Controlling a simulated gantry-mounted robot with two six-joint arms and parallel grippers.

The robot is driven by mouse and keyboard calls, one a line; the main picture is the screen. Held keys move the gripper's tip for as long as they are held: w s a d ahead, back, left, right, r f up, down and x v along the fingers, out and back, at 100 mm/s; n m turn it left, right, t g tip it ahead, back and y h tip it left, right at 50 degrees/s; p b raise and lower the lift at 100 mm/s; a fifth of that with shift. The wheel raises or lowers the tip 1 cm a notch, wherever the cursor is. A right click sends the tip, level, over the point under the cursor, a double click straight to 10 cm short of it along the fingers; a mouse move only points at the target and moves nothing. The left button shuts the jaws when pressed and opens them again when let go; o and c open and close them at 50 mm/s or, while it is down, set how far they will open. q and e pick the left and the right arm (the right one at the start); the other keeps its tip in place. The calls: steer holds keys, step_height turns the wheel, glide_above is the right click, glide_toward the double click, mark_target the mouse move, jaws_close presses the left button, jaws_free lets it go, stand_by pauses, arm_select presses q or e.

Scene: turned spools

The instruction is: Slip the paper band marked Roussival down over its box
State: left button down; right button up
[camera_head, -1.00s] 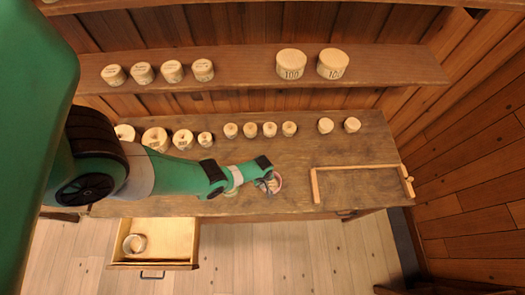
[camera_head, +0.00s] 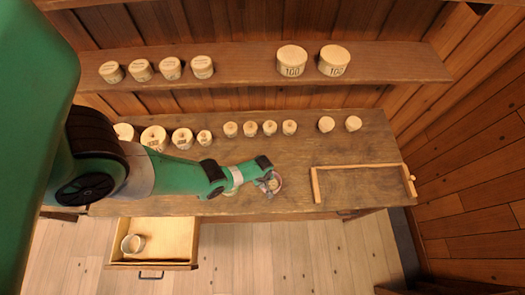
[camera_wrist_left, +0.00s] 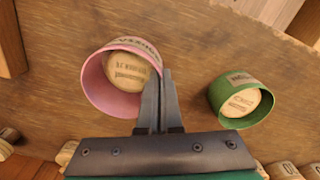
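A pink paper band (camera_wrist_left: 98,85) is in the left wrist view, with dark lettering on its far side that I cannot read surely. A round pale wooden box (camera_wrist_left: 128,72) with a printed lid shows inside the ring; I cannot tell how far down the band sits. My left gripper (camera_wrist_left: 163,78) is shut on the band's wall, one finger on each side. In the head view my left gripper (camera_head: 266,178) is low over the bench front, with the pink band (camera_head: 279,184) at its fingertips. My right gripper is not in view.
A green band (camera_wrist_left: 222,85) surrounds another box (camera_wrist_left: 240,102) close by. Round boxes (camera_head: 231,129) line the bench's back. A wooden-edged frame (camera_head: 316,186) lies at right.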

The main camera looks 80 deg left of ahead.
arm_select(q)
steer(key=shift+f, duration=0.2)
stand_by(0.3)
steer(key=c, duration=0.6)
jaws_free()
steer(key=shift+r, duration=0.2)
stand_by(0.4)
steer(key=shift+r+p, duration=0.6)
